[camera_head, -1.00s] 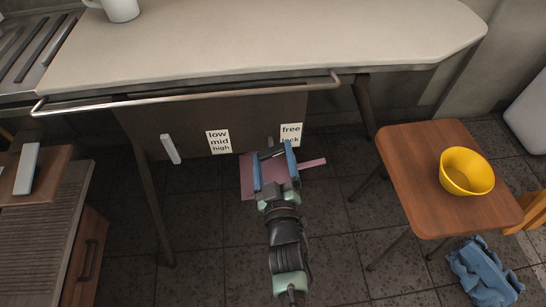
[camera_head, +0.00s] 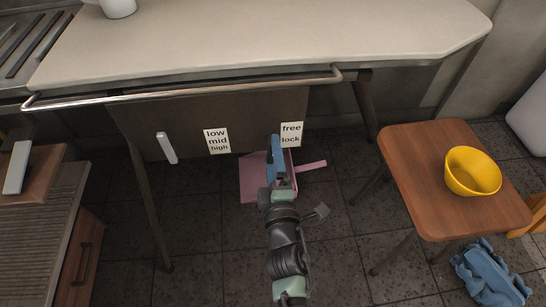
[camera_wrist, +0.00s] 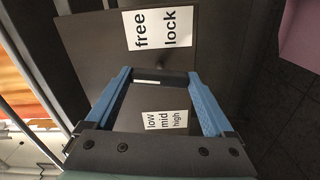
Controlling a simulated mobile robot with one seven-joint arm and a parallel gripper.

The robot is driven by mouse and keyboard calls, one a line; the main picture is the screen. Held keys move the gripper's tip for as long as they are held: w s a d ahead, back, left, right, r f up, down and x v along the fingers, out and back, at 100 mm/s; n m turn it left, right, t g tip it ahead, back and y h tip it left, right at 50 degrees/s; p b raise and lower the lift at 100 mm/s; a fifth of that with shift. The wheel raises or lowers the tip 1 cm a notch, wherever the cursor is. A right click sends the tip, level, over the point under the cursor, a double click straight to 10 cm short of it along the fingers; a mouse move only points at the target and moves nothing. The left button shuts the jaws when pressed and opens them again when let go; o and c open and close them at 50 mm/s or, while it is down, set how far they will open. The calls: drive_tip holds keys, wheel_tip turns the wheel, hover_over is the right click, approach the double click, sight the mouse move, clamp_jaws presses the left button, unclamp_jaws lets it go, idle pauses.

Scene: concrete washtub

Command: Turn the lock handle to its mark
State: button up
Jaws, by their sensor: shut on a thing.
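The lock handle (camera_wrist: 163,77) is a dark grey bar between the blue fingers of my gripper (camera_wrist: 160,74) in the wrist view. My gripper is shut on it, and it spans the gap. In the head view my gripper (camera_head: 275,139) is seen nearly edge-on at the dark panel's lower right and hides the handle. The free/lock label (camera_head: 291,134) is just right of the fingers; it also shows in the wrist view (camera_wrist: 160,28), above the fingertips. I cannot tell which word the handle points at.
The dark panel (camera_head: 190,115) also bears a low/mid/high label (camera_head: 217,141) and a pale lever (camera_head: 167,148). A metal rail (camera_head: 190,88) runs above. A pink dustpan (camera_head: 252,180) lies below. A stool (camera_head: 425,180) with a yellow bowl (camera_head: 472,171) stands right.

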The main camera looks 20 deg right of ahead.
drive_tip(key=shift+n, duration=0.9)
drive_tip(key=o, duration=1.1)
drive_tip(key=v, duration=1.3)
